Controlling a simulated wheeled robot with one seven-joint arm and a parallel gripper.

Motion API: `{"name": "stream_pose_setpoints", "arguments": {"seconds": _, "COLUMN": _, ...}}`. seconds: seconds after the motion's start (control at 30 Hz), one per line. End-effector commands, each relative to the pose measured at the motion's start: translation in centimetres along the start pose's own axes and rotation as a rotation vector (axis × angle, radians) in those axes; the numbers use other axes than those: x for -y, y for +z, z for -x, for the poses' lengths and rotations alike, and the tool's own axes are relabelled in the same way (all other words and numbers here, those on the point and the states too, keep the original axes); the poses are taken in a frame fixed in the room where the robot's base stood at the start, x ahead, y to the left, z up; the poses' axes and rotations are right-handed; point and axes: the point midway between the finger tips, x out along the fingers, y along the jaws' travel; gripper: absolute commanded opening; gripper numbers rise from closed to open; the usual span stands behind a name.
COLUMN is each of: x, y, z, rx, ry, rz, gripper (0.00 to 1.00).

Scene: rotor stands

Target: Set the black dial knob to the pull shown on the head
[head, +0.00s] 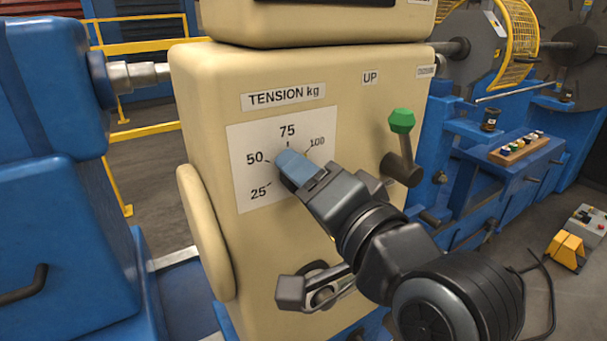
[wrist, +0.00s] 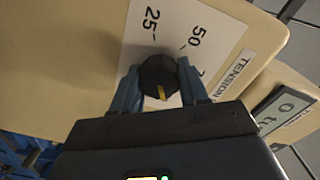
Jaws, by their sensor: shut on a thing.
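The black dial knob (wrist: 157,73) shows in the wrist view, with a yellow mark on its face. The mark points down in that picture, away from 25 and towards my gripper's body. My gripper (head: 293,166) is shut on the knob, one blue finger on each side; it also shows in the wrist view (wrist: 158,88). In the head view the fingers hide most of the knob. The white scale plate (head: 245,140) reads 25, 50, 75 and 100 under a TENSION kg label (head: 283,96). In the wrist view 100 is hidden, so the exact setting cannot be told.
The cream machine head (head: 210,110) carries a green-tipped lever (head: 402,122) right of the dial, beside an UP label. A crank handle (head: 318,290) is below. A dark panel (head: 385,1) is cut off at the top; a plate (wrist: 285,110) in the wrist view is partly legible.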

Motion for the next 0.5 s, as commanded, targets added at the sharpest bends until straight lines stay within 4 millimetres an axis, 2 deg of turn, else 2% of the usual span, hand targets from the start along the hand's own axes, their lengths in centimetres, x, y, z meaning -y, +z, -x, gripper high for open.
{"name": "stream_pose_setpoints", "arguments": {"seconds": 0.23, "x": -0.06, "y": -0.02, "z": -0.01, "rx": -0.001, "ry": 0.001, "rz": 0.001, "gripper": 0.13}}
{"name": "stream_pose_setpoints", "arguments": {"seconds": 0.27, "x": -0.06, "y": -0.03, "z": -0.01, "rx": -0.001, "ry": 0.001, "rz": 0.001, "gripper": 0.44}}
{"name": "stream_pose_setpoints", "arguments": {"seconds": 0.5, "x": -0.03, "y": -0.02, "z": -0.01, "rx": -0.001, "ry": 0.000, "rz": 0.001, "gripper": 0.67}}
